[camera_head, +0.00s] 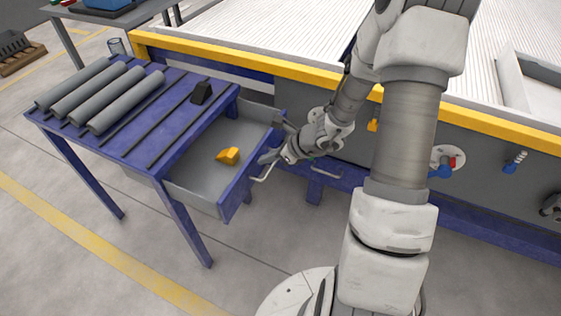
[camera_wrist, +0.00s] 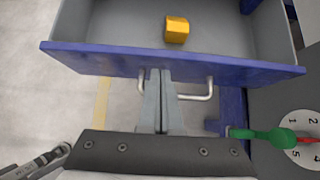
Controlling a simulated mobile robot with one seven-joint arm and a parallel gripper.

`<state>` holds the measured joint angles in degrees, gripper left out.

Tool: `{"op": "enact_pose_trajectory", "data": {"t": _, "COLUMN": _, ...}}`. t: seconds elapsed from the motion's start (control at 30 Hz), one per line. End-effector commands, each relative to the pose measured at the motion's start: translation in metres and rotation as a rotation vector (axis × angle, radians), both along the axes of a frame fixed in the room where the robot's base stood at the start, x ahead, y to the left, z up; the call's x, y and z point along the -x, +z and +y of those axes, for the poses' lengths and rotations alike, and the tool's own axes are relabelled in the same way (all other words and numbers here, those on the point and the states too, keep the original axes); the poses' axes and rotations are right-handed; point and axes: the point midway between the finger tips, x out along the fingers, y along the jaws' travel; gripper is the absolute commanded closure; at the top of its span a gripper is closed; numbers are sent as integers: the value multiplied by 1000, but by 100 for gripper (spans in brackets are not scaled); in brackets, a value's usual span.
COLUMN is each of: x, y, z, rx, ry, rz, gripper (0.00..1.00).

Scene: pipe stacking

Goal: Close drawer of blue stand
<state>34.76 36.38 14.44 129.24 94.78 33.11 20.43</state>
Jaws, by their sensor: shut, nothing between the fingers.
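The blue stand (camera_head: 150,140) is at the left in the head view. Its grey drawer (camera_head: 195,180) is pulled out, with a blue front panel (camera_head: 250,165) and a metal bar handle (camera_head: 265,172). An orange block (camera_head: 229,155) lies inside the drawer and also shows in the wrist view (camera_wrist: 177,30). My gripper (camera_head: 268,157) is shut and empty at the drawer front. In the wrist view its fingers (camera_wrist: 158,75) overlap the blue front panel (camera_wrist: 100,60), between the two ends of the handle (camera_wrist: 200,96). I cannot tell whether they touch it.
Several grey pipes (camera_head: 105,92) and a small black block (camera_head: 201,92) lie on the stand's top. A machine with a yellow edge (camera_head: 300,72) and knobs stands behind and right of the drawer. A green lever (camera_wrist: 265,136) is close at right. The floor in front is clear.

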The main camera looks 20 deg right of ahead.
Motion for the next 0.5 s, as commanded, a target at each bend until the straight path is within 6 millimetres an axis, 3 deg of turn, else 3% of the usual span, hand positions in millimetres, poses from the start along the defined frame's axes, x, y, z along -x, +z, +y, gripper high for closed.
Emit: {"op": "enact_pose_trajectory", "data": {"t": 0.5, "x": -8, "y": 0, "z": 8, "rx": 1, "ry": 0, "rz": 1, "gripper": 100}}
